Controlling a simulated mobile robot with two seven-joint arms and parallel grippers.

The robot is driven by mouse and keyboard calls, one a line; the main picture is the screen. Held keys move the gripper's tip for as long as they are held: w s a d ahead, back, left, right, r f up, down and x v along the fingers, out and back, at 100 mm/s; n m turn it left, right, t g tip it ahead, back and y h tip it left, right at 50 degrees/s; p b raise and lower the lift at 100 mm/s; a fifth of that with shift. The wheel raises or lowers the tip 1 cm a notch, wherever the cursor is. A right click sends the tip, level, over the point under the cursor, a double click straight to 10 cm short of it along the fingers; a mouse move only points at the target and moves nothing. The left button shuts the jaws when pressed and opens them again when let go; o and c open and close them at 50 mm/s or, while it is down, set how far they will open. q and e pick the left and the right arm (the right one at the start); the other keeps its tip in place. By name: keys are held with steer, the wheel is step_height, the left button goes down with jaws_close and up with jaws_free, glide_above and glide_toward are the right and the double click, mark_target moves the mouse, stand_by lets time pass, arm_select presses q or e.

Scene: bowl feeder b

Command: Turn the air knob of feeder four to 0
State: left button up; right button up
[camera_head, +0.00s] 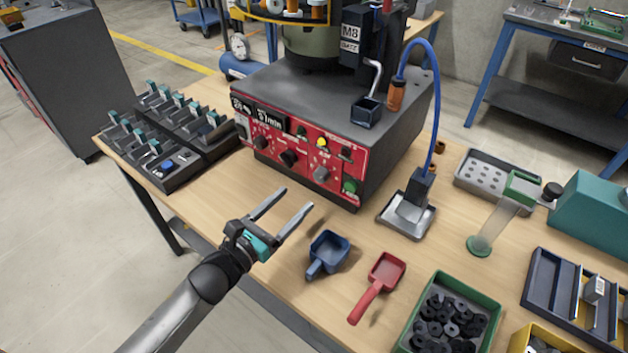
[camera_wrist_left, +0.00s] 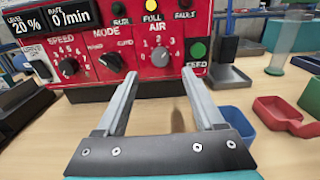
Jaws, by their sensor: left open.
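The air knob (camera_head: 321,174) is a round grey dial on the feeder's red front panel (camera_head: 272,126). In the left wrist view the air knob (camera_wrist_left: 160,57) sits under the AIR label, inside a ring of numbers; I cannot tell which number it points to. My left gripper (camera_head: 297,199) is open and empty in front of the panel, apart from it, above the table. In the left wrist view the knob appears between the tips of my left gripper (camera_wrist_left: 160,74). My right gripper is not in view.
The black mode knob (camera_wrist_left: 112,62) is left of the air knob, and the green feed button (camera_wrist_left: 197,51) is right. A blue scoop (camera_head: 329,252) and a red scoop (camera_head: 385,272) lie on the table. A green bin (camera_head: 490,294) of black rings stands at the front right.

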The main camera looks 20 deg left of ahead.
mark_target(318, 177)
arm_select(q)
steer(key=x, duration=0.8)
steer(key=shift+w+b, duration=0.1)
steer(key=shift+b, duration=0.3)
steer(key=shift+c, duration=0.3)
jaws_close()
